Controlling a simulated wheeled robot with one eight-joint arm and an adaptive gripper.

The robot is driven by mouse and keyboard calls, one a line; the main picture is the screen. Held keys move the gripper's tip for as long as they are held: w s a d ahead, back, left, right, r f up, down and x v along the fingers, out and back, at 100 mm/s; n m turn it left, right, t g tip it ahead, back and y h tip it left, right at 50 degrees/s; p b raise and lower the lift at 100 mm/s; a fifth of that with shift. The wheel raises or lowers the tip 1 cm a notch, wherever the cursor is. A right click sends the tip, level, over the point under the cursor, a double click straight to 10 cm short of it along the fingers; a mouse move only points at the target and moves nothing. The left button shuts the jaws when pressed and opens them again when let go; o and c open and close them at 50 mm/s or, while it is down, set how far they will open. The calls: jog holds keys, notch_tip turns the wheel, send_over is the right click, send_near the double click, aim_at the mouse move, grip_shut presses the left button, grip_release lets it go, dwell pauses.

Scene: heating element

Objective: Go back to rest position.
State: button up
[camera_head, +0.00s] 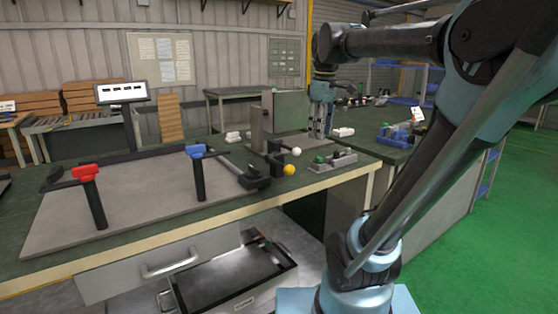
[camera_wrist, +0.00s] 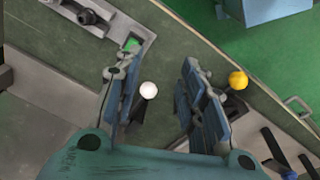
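My gripper (camera_head: 322,133) hangs pointing down over the green workbench top (camera_head: 352,168), beside the grey metal box-shaped device. In the wrist view its two fingers (camera_wrist: 160,62) are spread apart with nothing held between them. A white ball knob (camera_wrist: 148,89) on a dark lever shows in the gap between the fingers, below them. A yellow ball knob (camera_wrist: 238,80) shows to the right of the right finger. In the head view the white knob (camera_head: 296,151) and the yellow knob (camera_head: 289,169) are in front of the gripper. My arm reaches in from the right.
The grey device (camera_head: 285,111) stands close left of my gripper. A small fixture (camera_head: 332,160) with a green part lies in front. Red (camera_head: 86,172) and blue (camera_head: 196,151) clamp handles stand on the left. A drawer (camera_head: 236,281) is open below. Green floor (camera_head: 500,240) on the right is clear.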

jog(key=s+d+f+m, duration=0.2)
jog(key=s+f, duration=0.3)
jog(key=f, duration=0.4)
jog(key=s+d+f+m, duration=0.2)
jog(key=s+f+m, duration=0.3)
jog(key=f, duration=0.4)
jog(key=s+d+f+m+t, duration=0.1)
jog(key=s+d+f+m, duration=0.1)
jog(key=s+f, duration=0.4)
notch_tip(320, 180, down, 3)
jog(key=shift+f+m, duration=0.1)
jog(key=shift+m, duration=0.7)
